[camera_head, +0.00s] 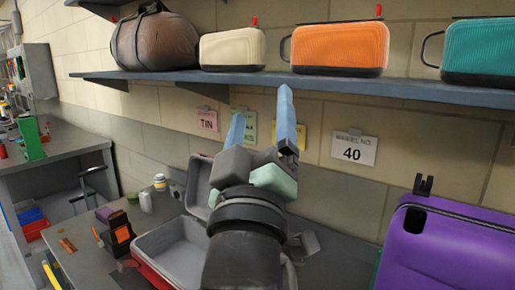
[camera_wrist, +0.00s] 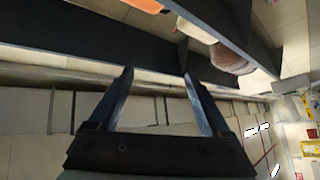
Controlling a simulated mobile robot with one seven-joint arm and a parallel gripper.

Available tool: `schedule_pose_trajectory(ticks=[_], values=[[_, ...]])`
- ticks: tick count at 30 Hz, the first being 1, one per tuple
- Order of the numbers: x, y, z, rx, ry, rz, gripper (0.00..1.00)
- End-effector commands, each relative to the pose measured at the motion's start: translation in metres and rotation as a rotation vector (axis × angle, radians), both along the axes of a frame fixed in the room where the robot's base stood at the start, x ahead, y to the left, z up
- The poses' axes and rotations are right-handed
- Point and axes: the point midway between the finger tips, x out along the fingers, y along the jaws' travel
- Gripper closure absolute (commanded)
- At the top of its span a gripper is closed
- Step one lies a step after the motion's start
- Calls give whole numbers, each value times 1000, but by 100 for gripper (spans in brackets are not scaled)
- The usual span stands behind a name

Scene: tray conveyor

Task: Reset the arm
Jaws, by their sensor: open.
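My gripper (camera_head: 262,117) is raised in front of the wall, below and before the shelf, with its two blue fingers pointing up. The fingers are apart with nothing between them. The wrist view also shows my gripper (camera_wrist: 158,84) open and empty, facing the wall and the underside of the shelf. My forearm hides part of the table and of an open grey case (camera_head: 172,250) behind it.
A wall shelf (camera_head: 420,88) holds a brown bag (camera_head: 155,40), a cream case (camera_head: 232,49), an orange case (camera_head: 340,47) and a teal case (camera_head: 478,52). A purple suitcase (camera_head: 440,245) stands at right. Small items lie left of the open case.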

Motion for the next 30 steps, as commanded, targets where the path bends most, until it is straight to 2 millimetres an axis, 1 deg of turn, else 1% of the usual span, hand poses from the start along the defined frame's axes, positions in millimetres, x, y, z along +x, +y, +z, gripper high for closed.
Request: schedule_pose_trajectory(ticks=[1,2,3,7,8,9,11,12,14,15,17,18,20,21,23,24,27,30], values=[[4,-3,-26,109,86,49,18],[6,-5,-41,173,135,73,18],[7,-6,-60,254,198,104,18],[5,-7,-117,487,382,176,18],[3,-6,-129,537,421,188,18],[0,-4,-146,601,477,202,18],[-6,-1,-169,696,553,218,18],[-7,-2,-133,677,488,236,18],[-10,-2,-104,663,425,254,18],[-13,-2,-86,657,385,267,18],[-18,-3,-57,646,324,287,18],[-23,-3,-36,637,278,301,18],[-31,-3,-5,624,210,323,18],[-39,-2,20,614,155,340,18],[-51,-2,55,597,74,365,18],[-62,-2,82,586,13,384,18],[-89,-2,136,556,-124,424,18],[-112,-2,173,533,-228,455,18]])
